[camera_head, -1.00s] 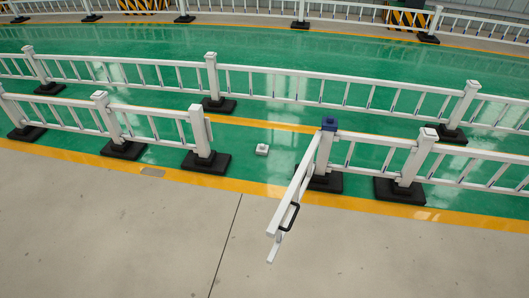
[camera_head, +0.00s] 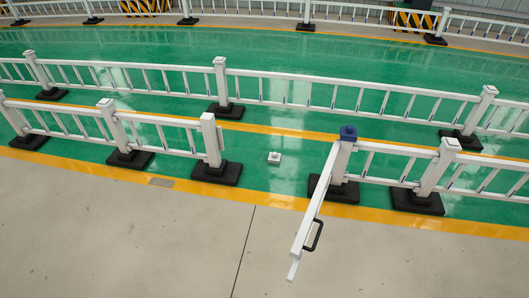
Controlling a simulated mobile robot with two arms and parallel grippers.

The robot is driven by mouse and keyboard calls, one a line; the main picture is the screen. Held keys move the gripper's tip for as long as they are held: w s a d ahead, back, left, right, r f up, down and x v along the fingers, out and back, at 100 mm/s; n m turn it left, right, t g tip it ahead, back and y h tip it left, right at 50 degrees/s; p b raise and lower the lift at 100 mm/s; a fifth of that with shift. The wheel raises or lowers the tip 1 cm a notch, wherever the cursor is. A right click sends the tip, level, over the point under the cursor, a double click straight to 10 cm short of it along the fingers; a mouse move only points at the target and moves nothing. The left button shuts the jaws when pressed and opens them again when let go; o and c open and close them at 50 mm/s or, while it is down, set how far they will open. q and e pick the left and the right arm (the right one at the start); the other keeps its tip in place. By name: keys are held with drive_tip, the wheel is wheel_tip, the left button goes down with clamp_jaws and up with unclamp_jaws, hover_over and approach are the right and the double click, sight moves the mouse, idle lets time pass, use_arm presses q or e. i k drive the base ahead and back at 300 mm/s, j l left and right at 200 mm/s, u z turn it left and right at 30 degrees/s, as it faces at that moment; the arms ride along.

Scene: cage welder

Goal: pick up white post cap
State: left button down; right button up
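The white post cap (camera_head: 274,158) lies on the green floor in the gap between two stretches of white railing. It is a small, square piece, apart from anything else. The post left of the gap (camera_head: 210,140) has a plain top with no raised cap visible. The post right of the gap carries a blue cap (camera_head: 348,133). Neither of my grippers is in view.
A white gate (camera_head: 311,219) with a black handle (camera_head: 314,235) swings out toward me from the right post. Black post bases (camera_head: 216,173) stick out beside the gap. A second railing (camera_head: 300,88) runs behind the cap. The grey floor (camera_head: 130,240) in front is clear.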

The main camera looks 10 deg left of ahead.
sight(273, 158)
drive_tip(key=i+j, duration=0.2)
drive_tip(key=j, duration=0.2)
drive_tip(key=i+j, duration=0.2)
drive_tip(key=j, duration=0.2)
drive_tip(key=i+j+u, duration=0.1)
drive_tip(key=j, duration=0.35)
drive_tip(key=i+j, duration=0.55)
drive_tip(key=j, duration=0.25)
drive_tip(key=i+l, duration=0.1)
drive_tip(key=i, duration=0.4)
drive_tip(key=i+u, duration=0.15)
drive_tip(key=i, duration=0.3)
drive_tip(key=i+l, duration=0.2)
drive_tip(key=i, duration=0.25)
drive_tip(key=i+u, duration=0.05)
